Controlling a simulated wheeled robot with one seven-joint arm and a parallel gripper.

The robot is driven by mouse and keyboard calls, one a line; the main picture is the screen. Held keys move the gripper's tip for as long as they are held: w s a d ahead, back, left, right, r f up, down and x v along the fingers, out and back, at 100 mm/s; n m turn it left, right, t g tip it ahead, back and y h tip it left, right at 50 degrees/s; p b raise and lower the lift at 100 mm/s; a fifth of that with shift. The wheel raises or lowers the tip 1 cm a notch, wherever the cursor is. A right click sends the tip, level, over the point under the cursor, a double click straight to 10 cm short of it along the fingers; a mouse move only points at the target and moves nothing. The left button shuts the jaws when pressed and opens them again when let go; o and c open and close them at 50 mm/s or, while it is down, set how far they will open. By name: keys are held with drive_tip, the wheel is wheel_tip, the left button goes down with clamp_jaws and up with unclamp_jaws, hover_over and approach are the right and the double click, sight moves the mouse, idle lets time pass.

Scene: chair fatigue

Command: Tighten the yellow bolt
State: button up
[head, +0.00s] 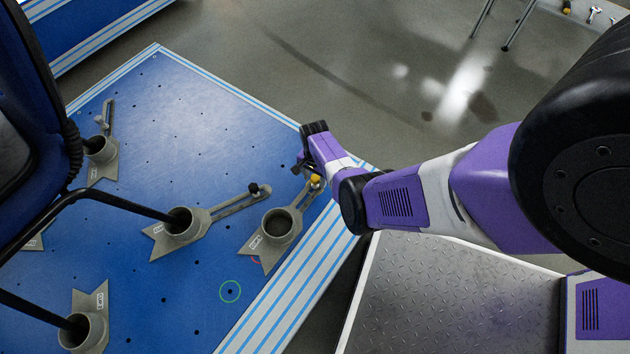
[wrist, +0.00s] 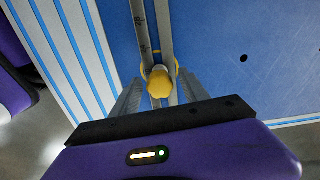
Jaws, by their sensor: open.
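The yellow bolt (head: 315,181) sits in the slotted arm of a grey clamp (head: 277,226) near the right edge of the blue platform. In the wrist view the yellow bolt (wrist: 160,82) has a lobed knob and stands in the slot of the grey bar with scale marks. My gripper (head: 308,170) is over the bolt at the platform edge. In the wrist view my gripper (wrist: 158,95) is open, with one finger on each side of the knob. I cannot tell whether the fingers touch it.
Another clamp (head: 182,226) with a dark bolt (head: 256,190) holds a chair leg to the left. The blue chair (head: 30,110) fills the left side. More clamps (head: 90,325) stand on the platform (head: 200,110). A green circle (head: 230,291) marks a hole. Open floor lies beyond.

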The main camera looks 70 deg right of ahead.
drive_tip(key=shift+n, duration=1.5)
drive_tip(key=shift+n, duration=0.4)
drive_tip(key=n, duration=0.3)
drive_tip(key=shift+n, duration=0.4)
drive_tip(key=n, duration=0.3)
